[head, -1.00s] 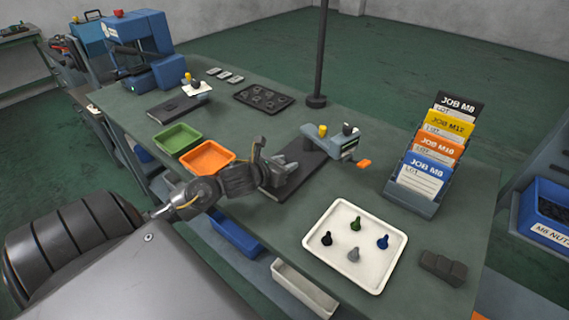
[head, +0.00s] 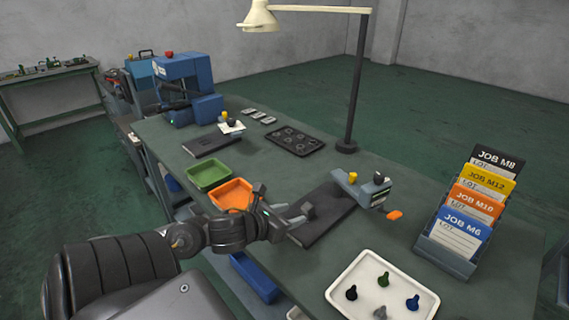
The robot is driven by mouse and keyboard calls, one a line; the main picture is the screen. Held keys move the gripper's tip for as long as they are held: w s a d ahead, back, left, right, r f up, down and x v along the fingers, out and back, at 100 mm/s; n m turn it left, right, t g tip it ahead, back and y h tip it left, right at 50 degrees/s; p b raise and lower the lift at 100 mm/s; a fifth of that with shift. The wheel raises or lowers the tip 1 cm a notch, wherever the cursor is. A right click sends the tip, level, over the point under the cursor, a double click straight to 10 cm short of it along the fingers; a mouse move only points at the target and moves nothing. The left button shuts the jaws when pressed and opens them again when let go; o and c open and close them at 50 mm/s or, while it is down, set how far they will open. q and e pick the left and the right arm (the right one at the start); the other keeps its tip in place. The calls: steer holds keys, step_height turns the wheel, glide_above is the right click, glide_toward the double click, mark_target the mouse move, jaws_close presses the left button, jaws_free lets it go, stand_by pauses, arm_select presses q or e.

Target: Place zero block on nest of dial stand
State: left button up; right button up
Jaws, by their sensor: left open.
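A bench gauge (head: 362,188) with a yellow knob and a grey body stands on a dark base plate (head: 325,222) near the middle of the bench; I take it as the dial stand, but no dial face shows clearly. My left gripper (head: 281,209) is open at the near left edge of this plate. A small dark grey piece (head: 308,211) shows on the plate just beyond the fingers; I cannot tell whether it is the nest or the zero block. No other zero block can be made out. My right gripper is out of view.
Green (head: 208,174) and orange (head: 232,195) bins sit left of the gripper. A white tray (head: 345,300) holds several coloured pieces. A card rack (head: 444,256) stands at right, a lamp post (head: 355,90) behind. A second small gauge (head: 231,127) stands farther back.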

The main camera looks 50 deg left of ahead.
arm_select(q)
steer(key=shift+p+v, duration=0.3)
steer(key=shift+v, duration=0.7)
steer(key=shift+r, duration=0.1)
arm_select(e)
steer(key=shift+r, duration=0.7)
